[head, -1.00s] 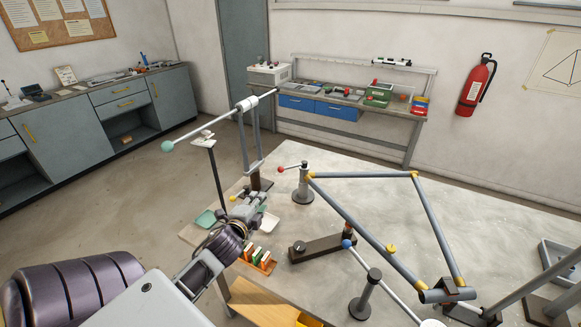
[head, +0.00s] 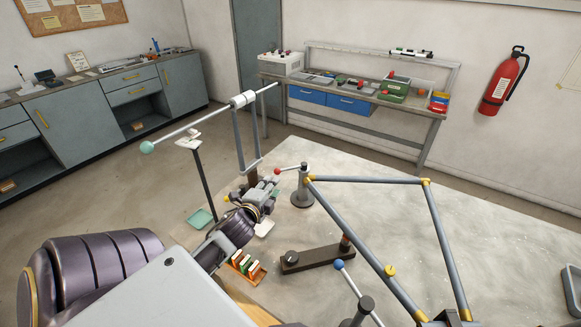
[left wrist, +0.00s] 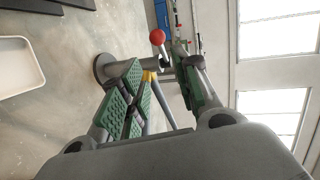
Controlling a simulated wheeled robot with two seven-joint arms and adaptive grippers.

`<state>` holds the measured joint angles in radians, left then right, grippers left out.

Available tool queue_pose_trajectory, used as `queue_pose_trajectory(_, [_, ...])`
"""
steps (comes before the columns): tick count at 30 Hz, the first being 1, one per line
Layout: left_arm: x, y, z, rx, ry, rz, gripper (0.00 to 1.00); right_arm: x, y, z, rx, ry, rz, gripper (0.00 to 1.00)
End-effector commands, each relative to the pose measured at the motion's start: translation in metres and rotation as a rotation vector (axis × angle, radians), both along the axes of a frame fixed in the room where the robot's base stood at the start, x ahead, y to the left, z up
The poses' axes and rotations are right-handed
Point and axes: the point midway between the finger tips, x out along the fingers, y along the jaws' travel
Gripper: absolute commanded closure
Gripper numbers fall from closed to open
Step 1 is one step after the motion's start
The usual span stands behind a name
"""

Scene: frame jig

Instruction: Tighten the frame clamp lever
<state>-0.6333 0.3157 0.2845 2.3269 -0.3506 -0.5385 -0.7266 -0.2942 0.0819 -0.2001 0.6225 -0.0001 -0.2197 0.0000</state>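The clamp lever with its red ball (head: 277,171) sticks out left from the top of a grey clamp post (head: 302,190) at the frame's left corner. The grey tube frame (head: 365,181) with yellow joints stands over the table. My left gripper (head: 268,185) is just left of and below the red ball. In the left wrist view my left gripper (left wrist: 158,62) is open, its green-padded fingers apart, and the red ball (left wrist: 157,37) shows beyond the tips, between their lines. Whether a finger touches the lever I cannot tell. My right gripper is not in view.
A second post with a blue-ball lever (head: 339,265) stands at the front. A dark block fixture (head: 317,256) and a small rack of coloured pieces (head: 247,267) lie nearby. A tall stand with a rod and green ball (head: 147,147) rises behind my left gripper. The table's (head: 500,220) right part is mostly bare.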

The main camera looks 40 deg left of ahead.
Motion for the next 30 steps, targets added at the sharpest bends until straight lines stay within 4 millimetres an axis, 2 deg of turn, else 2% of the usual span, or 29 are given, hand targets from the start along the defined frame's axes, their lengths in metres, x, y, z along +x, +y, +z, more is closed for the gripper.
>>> queue_pose_trajectory(18, [0.002, 0.001, 0.0, -0.001, 0.0, 0.0, 0.68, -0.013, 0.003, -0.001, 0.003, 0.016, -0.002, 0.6])
queue_pose_trajectory(30, [0.022, 0.008, -0.005, 0.0, 0.0, 0.0, 0.68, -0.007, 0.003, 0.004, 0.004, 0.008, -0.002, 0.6])
